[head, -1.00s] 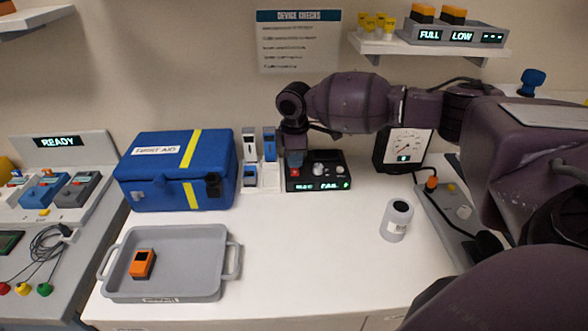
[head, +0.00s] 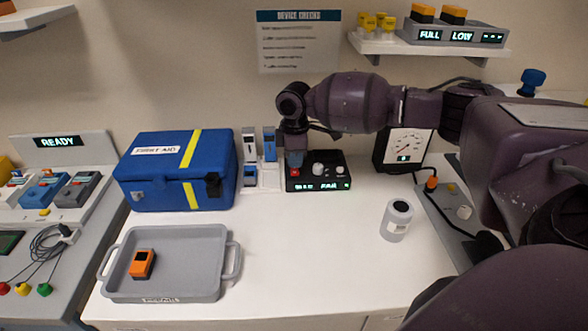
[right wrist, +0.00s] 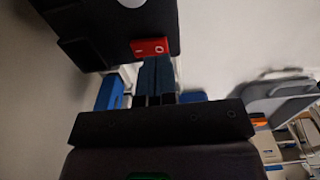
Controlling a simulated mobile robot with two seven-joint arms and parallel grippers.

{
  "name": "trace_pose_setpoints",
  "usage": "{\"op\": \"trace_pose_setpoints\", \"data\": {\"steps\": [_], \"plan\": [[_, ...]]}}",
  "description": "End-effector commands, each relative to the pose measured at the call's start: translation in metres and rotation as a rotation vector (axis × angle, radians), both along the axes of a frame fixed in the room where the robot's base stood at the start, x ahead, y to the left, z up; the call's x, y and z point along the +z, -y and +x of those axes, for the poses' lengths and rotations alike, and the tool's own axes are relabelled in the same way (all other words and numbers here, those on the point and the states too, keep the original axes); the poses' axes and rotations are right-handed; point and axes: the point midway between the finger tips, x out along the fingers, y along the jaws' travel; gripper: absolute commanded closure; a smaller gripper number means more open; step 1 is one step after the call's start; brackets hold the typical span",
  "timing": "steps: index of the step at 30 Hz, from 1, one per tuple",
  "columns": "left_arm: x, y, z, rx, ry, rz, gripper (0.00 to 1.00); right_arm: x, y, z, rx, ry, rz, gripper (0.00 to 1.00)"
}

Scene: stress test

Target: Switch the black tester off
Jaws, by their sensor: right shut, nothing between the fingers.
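The black tester (head: 332,170) stands at the back of the white table with its front display lit and reading FAIL. It has a pale knob on its face and a red switch (head: 294,173) at its left end. My right gripper (head: 295,160) points down over that left end, its fingers shut and empty. In the right wrist view the fingertips (right wrist: 156,60) are right beside the red switch (right wrist: 150,46) on the tester (right wrist: 95,20); I cannot tell whether they touch it. My left gripper is not in view.
A blue first aid case (head: 165,185) and small upright devices (head: 250,145) stand left of the tester. A dial gauge (head: 404,150) stands to its right. A white container (head: 396,222) and a grey tray (head: 205,285) with an orange device (head: 142,264) are nearer. The table's middle is clear.

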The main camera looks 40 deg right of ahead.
Motion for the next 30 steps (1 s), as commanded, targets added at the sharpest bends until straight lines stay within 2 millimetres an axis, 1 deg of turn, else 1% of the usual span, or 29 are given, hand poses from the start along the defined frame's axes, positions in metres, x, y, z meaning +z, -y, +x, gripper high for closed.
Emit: {"op": "trace_pose_setpoints", "data": {"steps": [6,14,30], "plan": [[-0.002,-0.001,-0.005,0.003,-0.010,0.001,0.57,-0.001,0.000,0.000,0.000,0.000,0.000,1.00],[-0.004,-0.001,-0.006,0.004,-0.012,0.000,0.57,-0.004,0.000,0.000,0.000,0.000,0.000,1.00],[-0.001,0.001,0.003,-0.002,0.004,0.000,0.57,-0.011,0.000,0.000,0.000,0.000,0.000,1.00]]}}
